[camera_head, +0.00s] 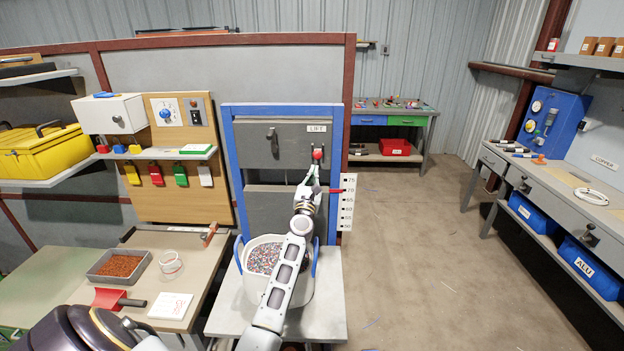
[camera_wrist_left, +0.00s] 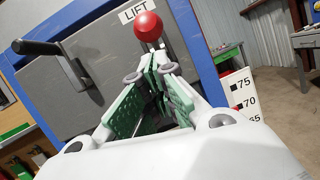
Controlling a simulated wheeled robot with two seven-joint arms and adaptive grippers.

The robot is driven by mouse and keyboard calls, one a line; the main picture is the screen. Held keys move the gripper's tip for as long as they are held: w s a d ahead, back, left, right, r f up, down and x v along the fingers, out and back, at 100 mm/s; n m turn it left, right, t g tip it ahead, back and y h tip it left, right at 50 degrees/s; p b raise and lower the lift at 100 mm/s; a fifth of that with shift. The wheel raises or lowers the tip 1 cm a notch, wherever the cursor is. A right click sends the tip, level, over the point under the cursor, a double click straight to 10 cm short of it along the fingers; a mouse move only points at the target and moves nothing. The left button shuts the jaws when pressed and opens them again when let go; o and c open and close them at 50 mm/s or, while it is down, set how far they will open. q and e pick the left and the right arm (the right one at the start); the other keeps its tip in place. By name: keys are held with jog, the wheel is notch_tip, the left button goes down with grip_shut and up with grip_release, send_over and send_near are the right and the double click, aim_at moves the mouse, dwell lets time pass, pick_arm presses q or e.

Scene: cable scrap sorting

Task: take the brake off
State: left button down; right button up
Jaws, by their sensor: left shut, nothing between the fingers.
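A grey panel (camera_head: 258,157) in a blue frame carries a black crank-like handle (camera_head: 272,134) and, under a LIFT label (camera_head: 316,128), a lever with a red ball knob (camera_head: 318,155). Which of them is the brake is not marked. My left gripper (camera_head: 313,177) is just below the red knob, with its fingers pointing up at it. In the left wrist view the red knob (camera_wrist_left: 148,27) stands beyond the fingertips, and the green-padded fingers (camera_wrist_left: 152,78) are together with nothing between them. The handle (camera_wrist_left: 45,47) is to the left, clear of the fingers. My right gripper is not in view.
A white bin (camera_head: 243,256) of mixed scrap granules stands on a grey table below the panel, under my left arm. A number scale (camera_head: 348,203) with a red pointer (camera_head: 337,190) is right of the frame. The floor to the right is mostly clear.

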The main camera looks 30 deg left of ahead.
pick_arm(q)
jog(key=shift+w+a+r+p, duration=0.1)
jog(key=shift+w+r+p, duration=0.25)
jog(key=shift+r, duration=0.25)
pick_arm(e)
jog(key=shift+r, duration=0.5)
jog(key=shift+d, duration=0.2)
pick_arm(q)
jog(key=shift+w, duration=0.15)
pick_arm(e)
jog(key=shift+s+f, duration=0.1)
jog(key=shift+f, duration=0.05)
